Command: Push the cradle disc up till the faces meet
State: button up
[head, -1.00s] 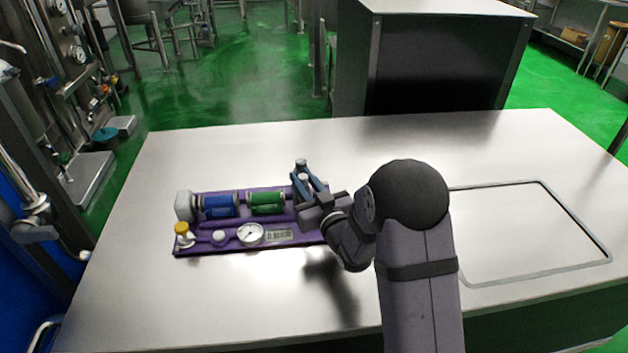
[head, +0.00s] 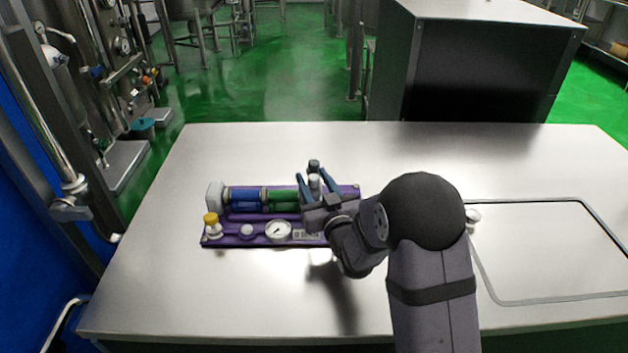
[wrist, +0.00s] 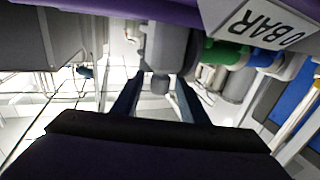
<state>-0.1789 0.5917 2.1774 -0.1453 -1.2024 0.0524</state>
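A purple base (head: 345,193) lies on the bench in the head view. A blue cylinder (head: 245,200) and a green cylinder (head: 283,200) lie in line on it, with a narrow gap or pale ring between them. My gripper (head: 313,178) is at the right end of this row. Its two blue fingers stand apart on either side of a grey upright post (head: 315,183), with space showing beside it. The wrist view shows the fingers around a grey block (wrist: 168,45), near the green part (wrist: 226,54). The cradle disc's face is hidden or too small to make out.
A yellow-topped knob (head: 211,219), a white knob (head: 246,231) and a round gauge (head: 278,230) sit along the base's front. A white end block (head: 215,194) closes its left end. The bench (head: 420,150) is clear behind. A rectangular outline (head: 540,299) marks its right side.

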jog(key=shift+s, duration=0.1)
jog(key=shift+v, duration=3.6)
jog(key=shift+r, duration=0.1)
jog(key=s+d+r+m+g+h+p, duration=0.2)
jog(key=s+d+r+g+h+p, duration=0.25)
jog(key=s+d+g+p, duration=0.75)
jog(key=s+r+g+p, duration=0.2)
jog(key=s+r+p, duration=0.2)
jog(key=s+p, duration=0.2)
jog(key=s+r+m+g+h+p, duration=0.1)
jog(key=s+r+g+p, duration=0.2)
jog(key=s+p, duration=0.3)
jog(key=s+r, duration=0.1)
jog(key=s, duration=0.3)
jog(key=shift+a+m, duration=0.2)
jog(key=shift+m, duration=0.1)
